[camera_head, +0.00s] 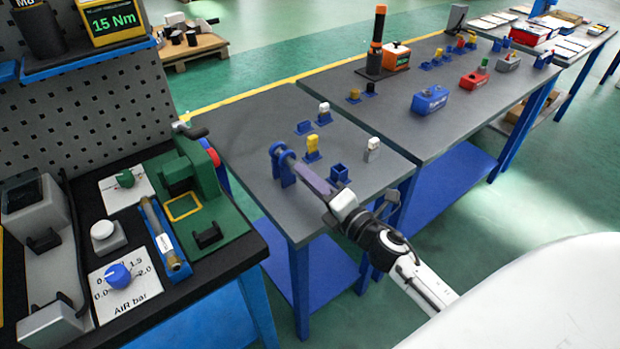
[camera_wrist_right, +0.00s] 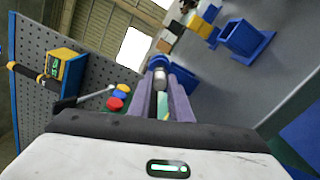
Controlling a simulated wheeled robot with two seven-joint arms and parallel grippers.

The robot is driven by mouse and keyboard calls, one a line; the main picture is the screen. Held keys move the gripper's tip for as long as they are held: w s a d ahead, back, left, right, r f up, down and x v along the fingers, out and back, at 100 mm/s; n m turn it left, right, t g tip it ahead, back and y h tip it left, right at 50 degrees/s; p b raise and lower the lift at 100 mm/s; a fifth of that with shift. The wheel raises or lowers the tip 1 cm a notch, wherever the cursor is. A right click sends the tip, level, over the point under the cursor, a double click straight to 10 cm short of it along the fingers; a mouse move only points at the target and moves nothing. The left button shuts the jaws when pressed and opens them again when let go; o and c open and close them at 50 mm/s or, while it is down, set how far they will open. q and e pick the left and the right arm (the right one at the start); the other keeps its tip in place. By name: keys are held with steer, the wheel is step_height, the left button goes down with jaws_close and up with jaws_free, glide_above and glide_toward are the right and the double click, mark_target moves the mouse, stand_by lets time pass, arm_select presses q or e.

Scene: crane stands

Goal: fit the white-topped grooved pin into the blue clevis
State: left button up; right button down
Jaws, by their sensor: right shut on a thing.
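The blue clevis (camera_head: 283,168) stands upright near the left edge of the middle table, with a round eye at its top. It also shows in the right wrist view (camera_wrist_right: 157,61), just beyond my fingertips. My right gripper (camera_head: 298,167) reaches in from the right with its purple-grey fingers at the clevis. It is shut on a small pale grey pin (camera_wrist_right: 160,78). Most of the pin is hidden by the fingers, so its top and groove do not show. I cannot tell whether the pin is inside the eye. My left gripper is not in view.
An empty blue holder (camera_head: 339,174) stands right of my fingers. A yellow block (camera_head: 312,146) and white-topped pieces (camera_head: 373,145) (camera_head: 324,108) stand nearby. A green fixture (camera_head: 190,180) is on the left bench. The table's front middle is clear.

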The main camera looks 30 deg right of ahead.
steer(key=shift+w+a, duration=0.15)
steer(key=shift+w, duration=1.25)
steer(key=c, duration=1.5)
jaws_free()
steer(key=shift+c, duration=0.2)
steer(key=shift+s, duration=0.1)
steer(key=shift+s, duration=0.65)
steer(key=shift+s+d, duration=0.2)
steer(key=shift+s, duration=1.55)
